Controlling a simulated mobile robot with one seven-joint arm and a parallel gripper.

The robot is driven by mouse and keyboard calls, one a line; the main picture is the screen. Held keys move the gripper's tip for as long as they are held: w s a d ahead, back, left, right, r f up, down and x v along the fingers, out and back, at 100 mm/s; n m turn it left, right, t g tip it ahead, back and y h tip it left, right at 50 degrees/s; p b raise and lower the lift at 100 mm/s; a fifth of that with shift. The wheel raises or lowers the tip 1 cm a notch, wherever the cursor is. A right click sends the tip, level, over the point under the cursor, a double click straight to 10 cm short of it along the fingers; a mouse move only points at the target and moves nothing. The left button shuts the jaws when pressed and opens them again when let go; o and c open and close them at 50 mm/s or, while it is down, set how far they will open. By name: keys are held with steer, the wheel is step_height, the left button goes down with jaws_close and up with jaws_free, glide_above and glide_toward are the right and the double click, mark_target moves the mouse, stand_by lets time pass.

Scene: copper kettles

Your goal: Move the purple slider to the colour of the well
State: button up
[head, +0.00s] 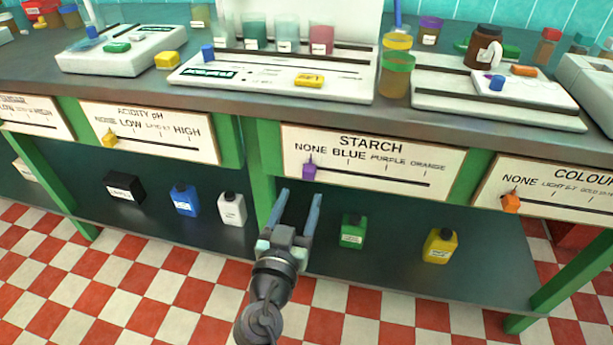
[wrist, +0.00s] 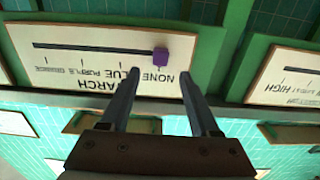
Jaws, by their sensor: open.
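The purple slider (head: 310,170) sits at the left end of its track, under the word NONE on the STARCH board (head: 441,158). The board reads NONE, BLUE, PURPLE, ORANGE from left to right. In the wrist view, upside down, the purple slider (wrist: 161,56) shows beyond and between my fingertips. My gripper (head: 299,193) is open and empty, just below and in front of the slider, apart from it. On the counter stand clear cups with green, pale and pink contents, the pink cup (head: 321,40) among them. I cannot tell which one is the well.
The ACIDITY pH board with a yellow slider (head: 109,138) is at left, the COLOUR board with an orange slider (head: 511,203) at right. Green posts (head: 263,175) separate the boards. Several bottles, including a green one (head: 353,231), stand on the shelf below.

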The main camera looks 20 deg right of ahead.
mark_target(308, 176)
steer(key=x, duration=0.7)
steer(key=shift+w+d+b, duration=0.15)
steer(key=shift+w+b, duration=0.05)
steer(key=shift+b, duration=0.1)
jaws_close()
stand_by(1.1)
